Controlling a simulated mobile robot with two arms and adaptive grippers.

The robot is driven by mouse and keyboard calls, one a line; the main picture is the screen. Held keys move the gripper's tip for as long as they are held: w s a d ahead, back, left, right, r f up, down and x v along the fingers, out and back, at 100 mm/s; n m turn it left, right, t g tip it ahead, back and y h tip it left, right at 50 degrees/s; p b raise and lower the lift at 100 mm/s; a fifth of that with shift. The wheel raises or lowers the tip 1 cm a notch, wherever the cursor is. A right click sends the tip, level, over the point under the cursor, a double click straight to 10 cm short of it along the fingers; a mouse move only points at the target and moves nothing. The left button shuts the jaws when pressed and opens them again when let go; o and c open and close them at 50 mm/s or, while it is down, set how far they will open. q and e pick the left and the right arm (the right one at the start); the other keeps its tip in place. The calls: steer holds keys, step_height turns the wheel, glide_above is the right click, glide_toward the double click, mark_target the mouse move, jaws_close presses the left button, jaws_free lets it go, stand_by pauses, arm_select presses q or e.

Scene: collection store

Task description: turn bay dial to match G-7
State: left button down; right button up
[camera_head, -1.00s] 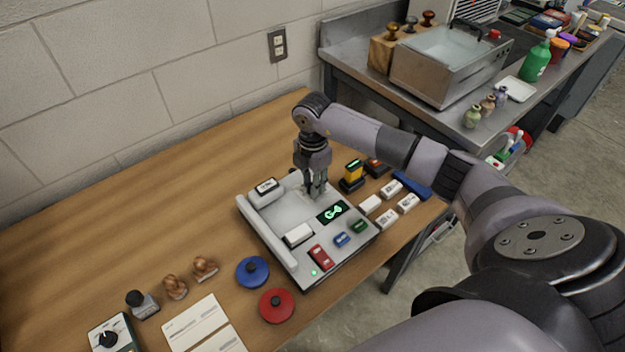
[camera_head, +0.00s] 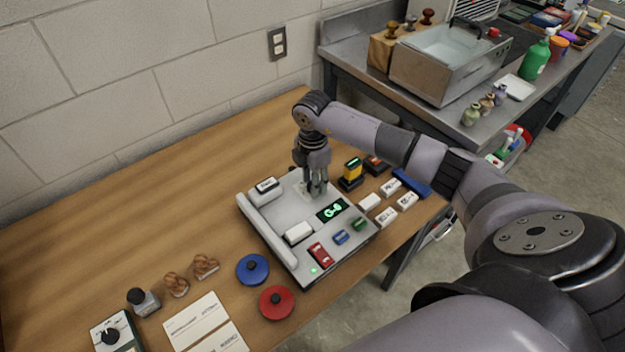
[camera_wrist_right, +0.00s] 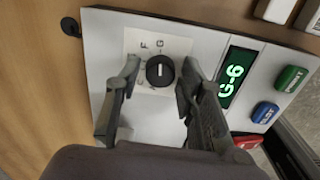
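The bay dial (camera_wrist_right: 160,70) is a black round knob with a white line, on a white plate lettered with F and G. It sits on a grey console (camera_head: 262,228) on the wooden table. My right gripper (camera_wrist_right: 161,72) points down at the dial. Its two fingers stand on either side of the knob, with a visible gap on each side. In the head view the right gripper (camera_head: 317,190) hides the dial. My left gripper is in neither view.
Green (camera_wrist_right: 291,79), blue (camera_wrist_right: 265,113) and red (camera_head: 320,254) buttons lie close to the display. White labelled blocks (camera_head: 386,217) and a yellow-black device (camera_head: 352,174) stand right of the console. Blue (camera_head: 252,269) and red (camera_head: 276,302) discs lie in front.

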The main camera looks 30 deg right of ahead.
steer(key=shift+o, duration=0.7)
steer(key=shift+r, duration=0.1)
step_height(320, 180, up, 12)
steer(key=shift+f, duration=0.2)
stand_by(0.3)
